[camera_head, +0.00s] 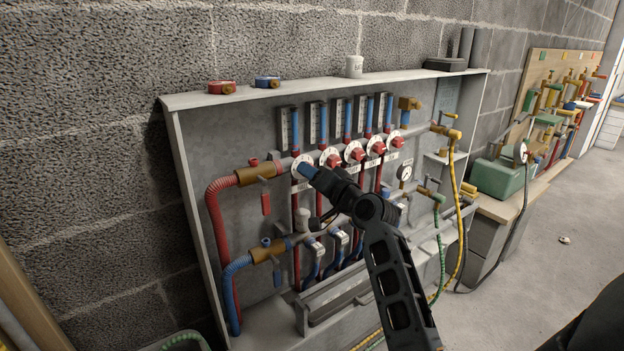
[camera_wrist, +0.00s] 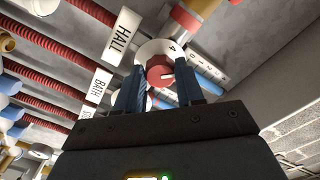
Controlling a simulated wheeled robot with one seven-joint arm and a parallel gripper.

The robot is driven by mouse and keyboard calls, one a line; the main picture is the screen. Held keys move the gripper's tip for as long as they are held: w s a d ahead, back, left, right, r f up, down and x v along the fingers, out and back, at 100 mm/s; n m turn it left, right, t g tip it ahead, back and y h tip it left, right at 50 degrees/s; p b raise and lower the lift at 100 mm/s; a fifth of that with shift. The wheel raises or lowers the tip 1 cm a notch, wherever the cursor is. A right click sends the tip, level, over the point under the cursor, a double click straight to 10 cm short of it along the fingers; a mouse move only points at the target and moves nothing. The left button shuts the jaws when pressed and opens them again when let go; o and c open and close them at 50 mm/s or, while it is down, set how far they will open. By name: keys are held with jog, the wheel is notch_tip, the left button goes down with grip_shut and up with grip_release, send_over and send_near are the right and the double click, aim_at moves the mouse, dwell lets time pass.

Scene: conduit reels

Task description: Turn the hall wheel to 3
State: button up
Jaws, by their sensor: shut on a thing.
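The hall wheel is a red knob (camera_wrist: 157,70) on a white dial (camera_wrist: 153,48), with a HALL label (camera_wrist: 127,36) beside it in the wrist view. A "4" shows on the dial's rim, and a short white mark on the knob points right; the other dial figures are hidden or too small to read. In the head view the same white dial (camera_head: 299,163) is leftmost in the row, its knob hidden behind my gripper (camera_head: 311,173). In the wrist view my gripper (camera_wrist: 160,75) has one blue finger on each side of the knob, shut on it.
Several more red wheels (camera_head: 355,150) stand close by to the right, and a BATH label (camera_wrist: 97,88) shows in the wrist view. Red and blue hoses (camera_head: 215,215) run down the left. A pressure gauge (camera_head: 405,172) sits right. The cabinet's top ledge (camera_head: 310,88) holds small parts.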

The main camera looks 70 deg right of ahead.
jog(key=shift+f, duration=0.15)
jog(key=o, duration=1)
jog(key=shift+o, duration=0.2)
jog(key=v, duration=0.7)
jog(key=shift+s+a, duration=0.25)
jog(key=shift+s, duration=0.1)
